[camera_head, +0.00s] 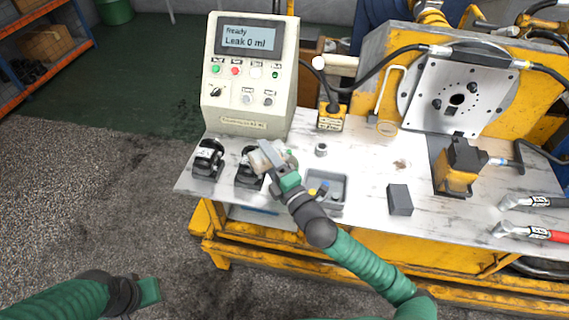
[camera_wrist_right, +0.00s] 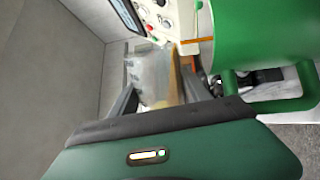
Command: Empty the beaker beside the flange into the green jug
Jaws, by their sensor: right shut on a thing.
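My right gripper (camera_head: 268,160) is shut on a clear beaker (camera_wrist_right: 155,80), gripped between its two fingers in the right wrist view. Amber liquid lies along the beaker's side nearest the green jug (camera_wrist_right: 262,35). A thin amber strip (camera_wrist_right: 195,41) runs from the beaker's edge to the jug's rim and looks like pouring liquid. The jug is close beside the beaker, with its handle showing; in the head view it is mostly hidden around the gripper. The round metal flange (camera_head: 420,98) stands at the bench's right rear. My left gripper (camera_head: 148,290) is low at the left, its fingers unclear.
A control box (camera_head: 250,75) reading "Ready, Leak 0 ml" stands behind the gripper. Two black parts (camera_head: 208,158) sit at the bench's left. A grey tray (camera_head: 338,193), a dark block (camera_head: 400,199) and a yellow-black unit (camera_head: 458,165) stand to the right. Torque tools lie far right.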

